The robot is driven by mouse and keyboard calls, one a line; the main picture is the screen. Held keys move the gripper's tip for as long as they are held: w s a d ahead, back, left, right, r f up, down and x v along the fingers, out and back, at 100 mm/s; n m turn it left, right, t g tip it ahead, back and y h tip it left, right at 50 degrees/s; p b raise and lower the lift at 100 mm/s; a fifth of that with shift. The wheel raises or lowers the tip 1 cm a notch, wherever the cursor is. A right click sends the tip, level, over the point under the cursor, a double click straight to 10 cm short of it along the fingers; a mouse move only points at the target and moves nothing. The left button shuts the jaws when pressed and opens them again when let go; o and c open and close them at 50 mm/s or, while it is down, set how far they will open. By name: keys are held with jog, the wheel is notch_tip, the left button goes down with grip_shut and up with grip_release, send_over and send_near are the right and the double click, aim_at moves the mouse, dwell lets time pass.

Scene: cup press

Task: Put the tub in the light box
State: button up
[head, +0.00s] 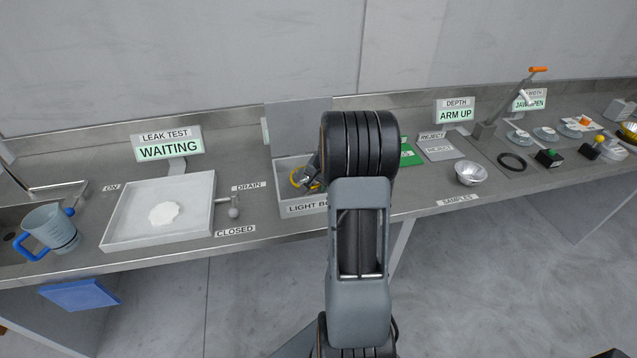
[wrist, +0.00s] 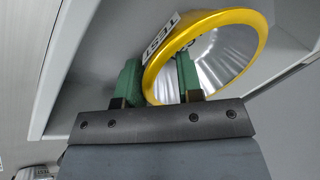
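The tub (wrist: 232,16) is a round silver cup with a yellow rim and a TEST label. In the head view the tub (head: 297,181) shows inside the light box (head: 304,209), partly hidden by my arm. My gripper (wrist: 158,70) has its green fingers apart, one outside the tub's wall and one inside it. The gap between the fingers looks wider than the wall. In the head view my gripper (head: 311,174) is low in the box, mostly hidden. I cannot tell whether the tub rests fully on the box floor.
A white leak-test tray (head: 125,236) and a drain lever (head: 233,208) are left of the box. A blue-handled jug (head: 55,230) stands at the far left. A silver bowl (head: 471,175) and a REJECT pad (head: 440,148) are to the right. The box's back panel (head: 285,122) stands upright.

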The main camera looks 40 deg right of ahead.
jog(key=v, duration=1.1)
jog(key=s+a+r+n, duration=0.2)
jog(key=a+n, duration=0.1)
jog(key=a, duration=0.4)
jog(key=s+a+r+n, duration=0.1)
jog(key=a+r+n, duration=0.15)
jog(key=a, duration=0.55)
jog(key=s+a+f+n, duration=0.2)
jog(key=s+a+n, duration=0.5)
jog(key=s+a, duration=0.3)
jog(key=shift+s+a+f, duration=0.25)
jog(key=shift+s+a, duration=0.05)
jog(key=shift+a, duration=0.4)
jog(key=shift+c, duration=0.4)
